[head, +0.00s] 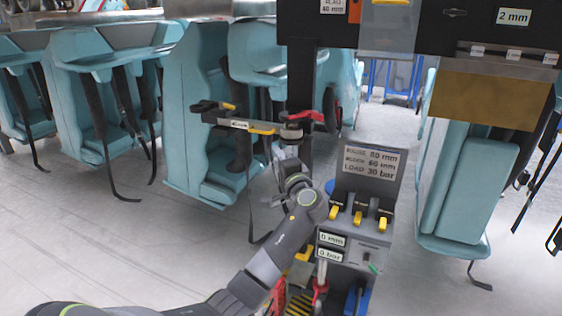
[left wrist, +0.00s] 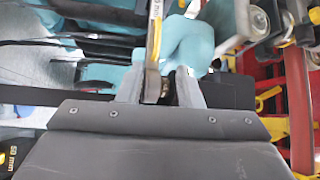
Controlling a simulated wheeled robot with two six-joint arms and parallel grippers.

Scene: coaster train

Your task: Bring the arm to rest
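My left arm comes in from the lower left of the head view. Its gripper (head: 280,172) is raised just below a black and yellow gauge bar (head: 240,123) with a white label. In the left wrist view my left gripper (left wrist: 160,85) has its two grey fingers apart. A narrow bar with a yellow edge and a mm label (left wrist: 154,35) shows between them, with a gap to the right finger. I cannot tell how deep the bar lies between the fingers. My right gripper is not in view.
A grey control box (head: 355,230) with yellow levers and a sign (head: 369,171) stands right of the arm. Teal seats (head: 195,125) hang at the left, another (head: 470,190) at the right. A dark beam (head: 430,25) crosses the top. Floor (head: 80,240) at the lower left is clear.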

